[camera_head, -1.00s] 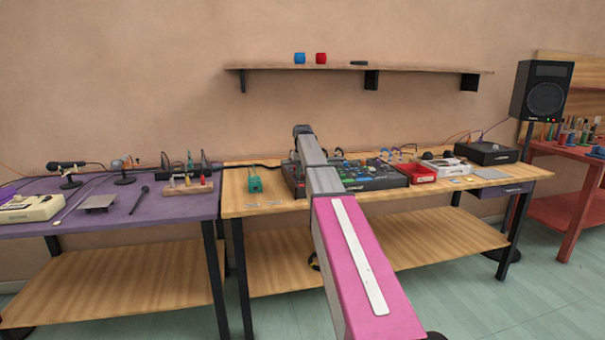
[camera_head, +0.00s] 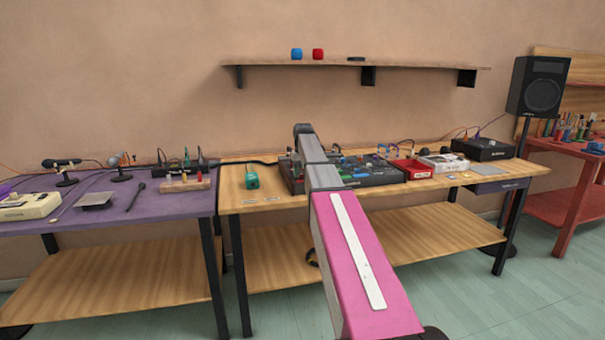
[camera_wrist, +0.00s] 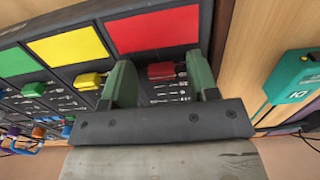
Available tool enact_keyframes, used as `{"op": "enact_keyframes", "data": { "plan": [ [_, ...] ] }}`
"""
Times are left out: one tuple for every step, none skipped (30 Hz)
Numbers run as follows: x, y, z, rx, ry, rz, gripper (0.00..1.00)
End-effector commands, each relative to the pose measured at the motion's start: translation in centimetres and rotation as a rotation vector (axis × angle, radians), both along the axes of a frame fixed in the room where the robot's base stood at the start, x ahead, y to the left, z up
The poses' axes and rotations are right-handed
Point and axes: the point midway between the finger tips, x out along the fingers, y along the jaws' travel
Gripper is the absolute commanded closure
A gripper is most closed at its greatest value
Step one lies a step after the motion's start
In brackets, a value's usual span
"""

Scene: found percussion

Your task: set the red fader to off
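The mixer (camera_head: 372,172) is a dark box with faders, mostly behind my arm in the head view. In the wrist view, its panel (camera_wrist: 65,78) has green, yellow and red labels, each with a fader below it. The red fader (camera_wrist: 161,70) sits close to the red label (camera_wrist: 152,30), at that end of its marked track. My gripper (camera_wrist: 163,72) is open, with one green finger on each side of the red fader cap. Gaps show between cap and fingers. Whether the fingertips touch the panel is unclear, and part of the track is hidden.
The yellow fader (camera_wrist: 88,81) is close beside the left finger. The green fader (camera_wrist: 33,89) is farther left. A teal box (camera_wrist: 296,78) with a cable is on the wooden table right of the panel. A red tray (camera_head: 412,170) stands beside the mixer.

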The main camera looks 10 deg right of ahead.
Motion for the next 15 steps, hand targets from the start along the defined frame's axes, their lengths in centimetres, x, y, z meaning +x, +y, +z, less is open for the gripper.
{"op": "enact_keyframes", "data": {
  "plan": [
    [0.0, 0.0, 0.0, 0.0, -0.001, 0.0, 0.47],
    [0.1, 0.0, 0.0, 0.0, -0.002, 0.0, 0.47],
    [0.1, 0.0, 0.0, 0.0, -0.002, 0.0, 0.47],
    [0.1, 0.0, 0.0, 0.0, -0.002, 0.0, 0.47],
    [0.1, 0.0, 0.0, 0.0, -0.003, 0.0, 0.47],
    [0.2, 0.0, 0.0, 0.0, -0.003, 0.0, 0.47],
    [0.2, 0.0, 0.0, 0.0, -0.003, 0.0, 0.47],
    [0.2, 0.0, 0.1, 0.0, -0.004, 0.0, 0.47],
    [0.2, 0.0, 0.2, 0.0, -0.004, 0.0, 0.47],
    [0.2, 0.0, 0.4, 0.0, -0.004, 0.0, 0.47],
    [0.2, 0.0, 0.7, 0.0, -0.005, 0.0, 0.47],
    [0.3, 0.0, 1.1, 0.0, -0.005, 0.0, 0.47],
    [0.3, 0.0, 1.5, 0.0, -0.005, 0.0, 0.47],
    [0.3, 0.0, 2.0, 0.0, -0.005, 0.0, 0.47],
    [0.3, 0.0, 2.6, 0.0, -0.005, 0.0, 0.47]
  ]
}}
